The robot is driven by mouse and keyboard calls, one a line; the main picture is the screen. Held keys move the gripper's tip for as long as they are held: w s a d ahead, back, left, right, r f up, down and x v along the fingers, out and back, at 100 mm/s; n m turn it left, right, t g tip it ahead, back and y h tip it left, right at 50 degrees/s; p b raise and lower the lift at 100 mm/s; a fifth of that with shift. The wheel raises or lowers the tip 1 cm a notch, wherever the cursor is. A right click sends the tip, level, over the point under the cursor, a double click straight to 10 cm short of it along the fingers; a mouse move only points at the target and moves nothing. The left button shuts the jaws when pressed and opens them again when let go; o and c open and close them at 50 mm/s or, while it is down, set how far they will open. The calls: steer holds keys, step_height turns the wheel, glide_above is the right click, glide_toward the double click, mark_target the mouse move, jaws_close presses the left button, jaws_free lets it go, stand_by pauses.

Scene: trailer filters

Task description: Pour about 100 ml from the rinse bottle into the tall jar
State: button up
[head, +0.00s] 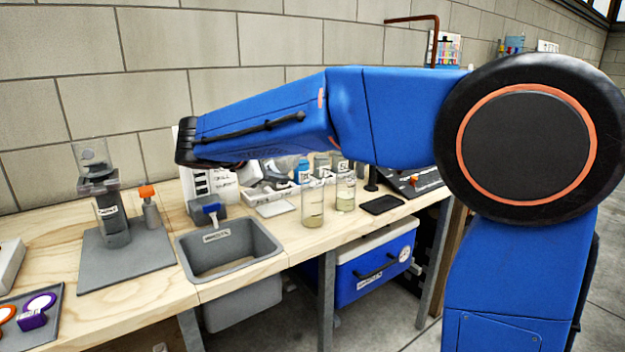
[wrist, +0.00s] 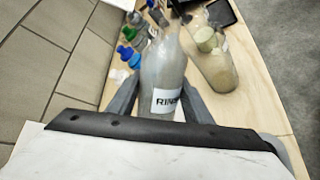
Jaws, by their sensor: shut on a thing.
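In the wrist view my gripper (wrist: 161,88) is shut on the rinse bottle (wrist: 164,68), a clear grey bottle with a white label reading "RIN". One finger is on each side of it. In the head view my arm hides most of the gripper and the bottle. A tall clear jar (head: 313,203) with a little brownish content at its bottom stands on the bench; it appears to be the jar right of the bottle in the wrist view (wrist: 218,74). A second labelled clear jar (head: 345,190) stands just behind it, to the right.
A grey sink (head: 265,245) is set in the wooden bench (head: 140,300), left of the jars. A black flat pad (head: 382,205) lies right of them. A grey stand (head: 113,220) is at the left. A blue cool box (head: 365,272) is under the bench.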

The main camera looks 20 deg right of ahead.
steer(key=shift+a+r+m+y, duration=0.2)
steer(key=shift+r+m+y, duration=0.2)
steer(key=shift+r+y, duration=0.15)
stand_by(1.3)
steer(key=shift+w+a+f+m+t+y+p, duration=0.15)
steer(key=shift+f+m+t+y+p, duration=0.25)
steer(key=shift+f, duration=0.45)
stand_by(0.8)
steer(key=shift+s+d+r+m+y+p, duration=0.15)
steer(key=shift+r+m+y, duration=0.1)
steer(key=shift+r, duration=0.3)
steer(key=shift+d+r+m+y+p, duration=0.15)
steer(key=shift+r+m+y, duration=0.1)
steer(key=shift+r, duration=0.25)
steer(key=shift+s+d+r+m+y+p, duration=0.15)
steer(key=shift+r+m+y, duration=0.1)
steer(key=shift+r, duration=0.3)
stand_by(1.8)
